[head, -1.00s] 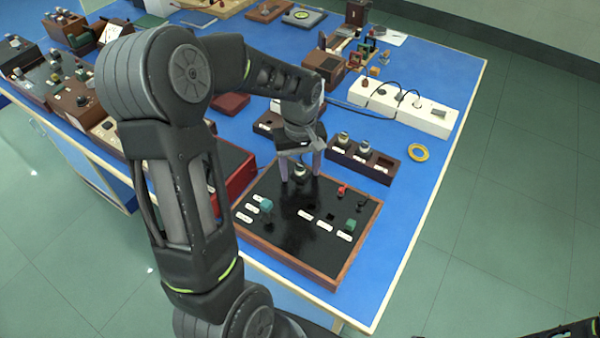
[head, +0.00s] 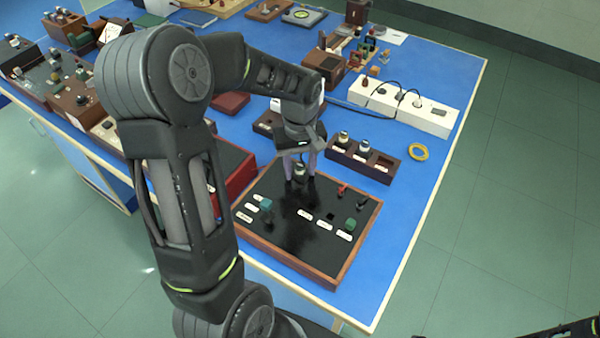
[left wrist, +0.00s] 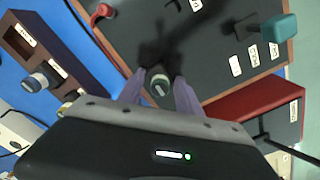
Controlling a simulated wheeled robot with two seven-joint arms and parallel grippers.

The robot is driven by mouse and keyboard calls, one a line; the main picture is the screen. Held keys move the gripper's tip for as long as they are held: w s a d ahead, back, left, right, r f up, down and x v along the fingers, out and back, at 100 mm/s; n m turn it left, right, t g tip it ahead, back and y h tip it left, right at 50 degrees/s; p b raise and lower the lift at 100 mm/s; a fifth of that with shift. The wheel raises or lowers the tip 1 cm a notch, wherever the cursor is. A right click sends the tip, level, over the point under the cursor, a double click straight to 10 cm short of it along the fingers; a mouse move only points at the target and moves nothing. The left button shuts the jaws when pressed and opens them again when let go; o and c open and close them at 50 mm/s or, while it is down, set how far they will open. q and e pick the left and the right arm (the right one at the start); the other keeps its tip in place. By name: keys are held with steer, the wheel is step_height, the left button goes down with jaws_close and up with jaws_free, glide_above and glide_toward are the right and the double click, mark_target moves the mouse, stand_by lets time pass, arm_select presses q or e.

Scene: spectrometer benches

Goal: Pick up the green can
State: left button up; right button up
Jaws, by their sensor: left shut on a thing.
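A small can with a pale side and a green band on its top (left wrist: 160,88) stands between the fingers of my left gripper (left wrist: 158,74) in the left wrist view. In the head view this can (head: 299,173) is near the back edge of the black panel (head: 285,232). My left gripper (head: 300,178) points down and is shut on it. I cannot tell whether the can's bottom touches the panel. My right gripper does not show clearly; only dark parts appear at the bottom right corner of the head view.
A wooden holder (head: 378,172) with two similar cans (head: 343,139) and an empty square slot stands right behind the panel. A red-sided box (head: 237,183) is at the panel's left. Knobs and a red lever (head: 342,188) rise from the panel. A yellow ring (head: 418,152) lies at right.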

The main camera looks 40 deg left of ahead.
mark_target(300, 165)
arm_select(q)
steer(key=shift+c, duration=0.9)
step_height(300, 165, up, 10)
steer(key=shift+r+b, duration=0.1)
steer(key=shift+b, duration=0.35)
steer(key=shift+r+p, duration=1.25)
steer(key=shift+r, duration=0.2)
